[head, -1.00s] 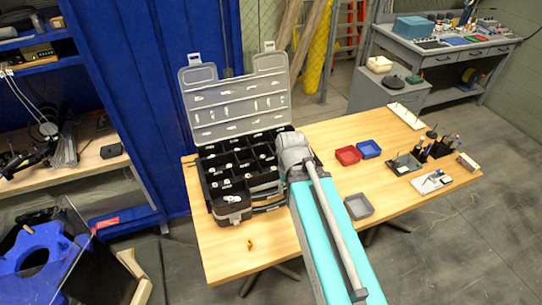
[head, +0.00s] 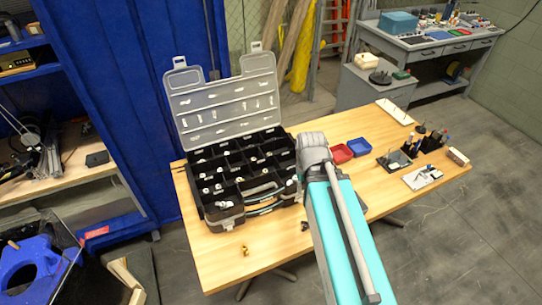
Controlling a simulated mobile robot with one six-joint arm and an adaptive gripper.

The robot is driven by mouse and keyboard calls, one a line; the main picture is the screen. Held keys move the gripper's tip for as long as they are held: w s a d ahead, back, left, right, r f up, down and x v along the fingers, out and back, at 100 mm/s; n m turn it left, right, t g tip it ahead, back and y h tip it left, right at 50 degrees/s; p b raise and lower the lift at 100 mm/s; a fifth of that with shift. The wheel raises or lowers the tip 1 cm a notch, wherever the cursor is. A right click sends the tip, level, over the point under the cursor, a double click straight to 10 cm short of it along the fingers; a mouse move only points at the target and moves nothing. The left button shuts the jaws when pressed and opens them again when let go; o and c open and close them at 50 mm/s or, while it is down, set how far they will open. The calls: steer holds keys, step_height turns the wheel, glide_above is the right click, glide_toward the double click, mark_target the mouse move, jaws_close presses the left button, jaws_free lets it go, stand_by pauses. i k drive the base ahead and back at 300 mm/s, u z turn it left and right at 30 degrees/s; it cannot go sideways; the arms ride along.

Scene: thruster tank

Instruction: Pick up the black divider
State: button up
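An open black organizer case (head: 240,180) stands on the wooden table with its clear lid raised. Black walls split it into compartments that hold small pale parts. I cannot single out one loose divider among these walls. A small dark piece (head: 305,226) shows on the table beside my arm, right of the case's front corner; it is too small to identify. My arm, with a grey joint and teal link, reaches over the table at the right edge of the case. My gripper is hidden behind the arm, so its fingers and anything in them do not show.
A small brass part (head: 244,250) lies near the table's front edge. A red bin (head: 341,153) and a blue bin (head: 360,147) sit right of my arm. Tools and a black holder (head: 432,144) stand at the table's right end. The wooden table (head: 222,262) is bare around the brass part.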

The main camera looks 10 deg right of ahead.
mark_target(260, 154)
steer(key=z, duration=0.65)
steer(key=k, duration=1.05)
steer(key=u, duration=0.7)
steer(key=i, duration=1)
